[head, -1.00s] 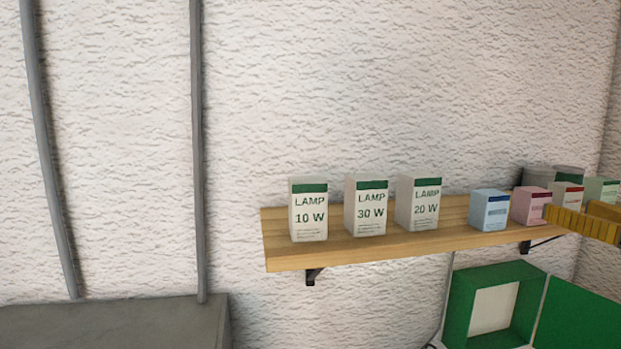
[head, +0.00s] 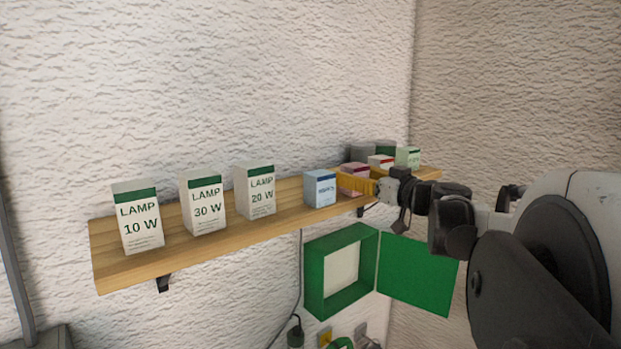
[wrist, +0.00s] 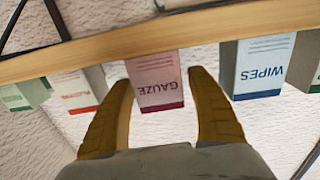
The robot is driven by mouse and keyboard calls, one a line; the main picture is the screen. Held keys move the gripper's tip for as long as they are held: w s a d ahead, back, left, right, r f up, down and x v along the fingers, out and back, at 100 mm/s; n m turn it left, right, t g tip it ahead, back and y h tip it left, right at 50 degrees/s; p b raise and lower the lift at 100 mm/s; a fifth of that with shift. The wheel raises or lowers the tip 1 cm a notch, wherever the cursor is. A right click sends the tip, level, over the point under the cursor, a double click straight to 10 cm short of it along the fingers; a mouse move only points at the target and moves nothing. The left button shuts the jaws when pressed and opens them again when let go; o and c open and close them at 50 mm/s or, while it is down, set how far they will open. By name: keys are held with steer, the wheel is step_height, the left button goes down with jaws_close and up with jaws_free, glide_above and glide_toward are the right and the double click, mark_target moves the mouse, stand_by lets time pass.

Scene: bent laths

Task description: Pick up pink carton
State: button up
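The pink carton (head: 355,169), labelled GAUZE, stands on the wooden shelf, partly hidden behind my gripper in the head view. In the wrist view, which is upside down, the pink carton (wrist: 154,80) shows between the two yellow fingers of my gripper (wrist: 160,82). The fingers are apart, with a gap at the right side of the carton; the left fingertip is close to its edge, and I cannot tell if it touches. In the head view my gripper (head: 358,187) is at the front of the carton.
A blue WIPES carton (head: 320,189) stands close to the left on the shelf (head: 290,190). A white carton with a red band (head: 380,161) and a pale green carton (head: 407,156) stand to the right. Several white lamp boxes are farther left. A green open box (head: 312,275) hangs below.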

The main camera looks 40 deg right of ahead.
steer(key=c, duration=0.9)
steer(key=shift+o, duration=0.2)
